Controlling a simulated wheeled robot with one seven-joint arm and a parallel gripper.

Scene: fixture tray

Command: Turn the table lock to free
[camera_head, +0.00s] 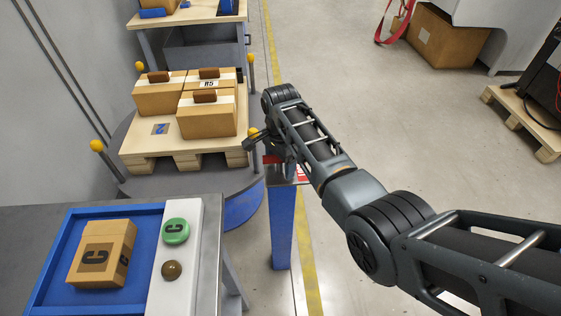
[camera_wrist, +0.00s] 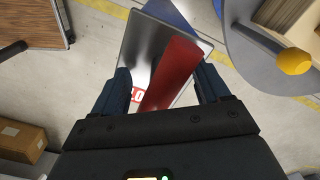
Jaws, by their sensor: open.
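The table lock shows in the wrist view as a red lever (camera_wrist: 182,62) over a grey plate (camera_wrist: 146,38). A red-and-white label on the plate (camera_wrist: 137,95) shows only its first letters, which look like "LO". In the head view the lock's blue post (camera_head: 281,225) stands beside the round table (camera_head: 200,182), and only bits of red (camera_head: 303,172) show past my arm. My gripper (camera_wrist: 163,75) is open, with the lever between its fingers. Contact cannot be told. In the head view my gripper (camera_head: 262,142) is over the post, partly hidden.
The round table carries a pallet (camera_head: 150,145) with several cartons (camera_head: 208,118); yellow-knobbed posts (camera_head: 97,146) stand at its rim.

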